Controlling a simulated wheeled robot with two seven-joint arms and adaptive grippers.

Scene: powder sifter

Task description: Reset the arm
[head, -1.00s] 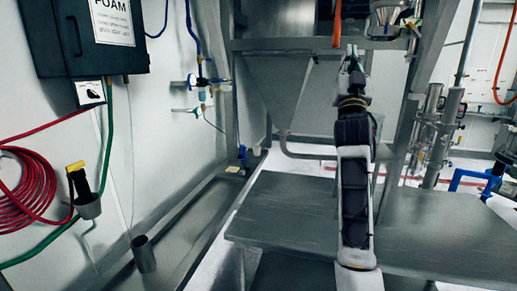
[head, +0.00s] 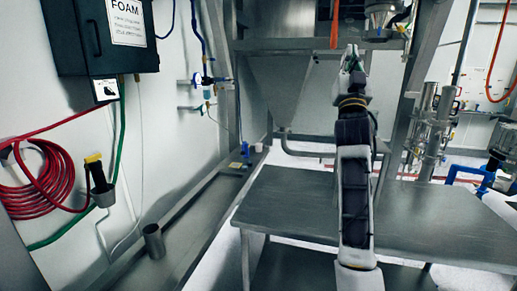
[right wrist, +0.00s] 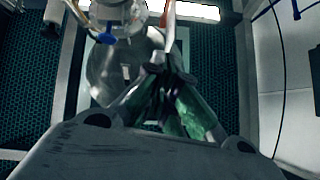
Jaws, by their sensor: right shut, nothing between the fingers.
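My right arm reaches straight up the middle of the head view, in front of the steel table. Its gripper (head: 352,57) is at the top, in front of the steel hopper (head: 287,85), and is small there. In the right wrist view the right gripper (right wrist: 168,72) has its green-sided fingers brought together at the tips, with nothing between them. A rounded metal vessel (right wrist: 112,72) shows behind the fingers; I cannot tell the distance between them. My left gripper is not in either view.
A steel table (head: 290,205) stands below my right arm. A steel frame post (head: 404,120) rises right of the arm. An orange hose (head: 335,25) hangs close above the gripper. A wall box marked FOAM (head: 95,35) and a red coiled hose (head: 40,180) are at left.

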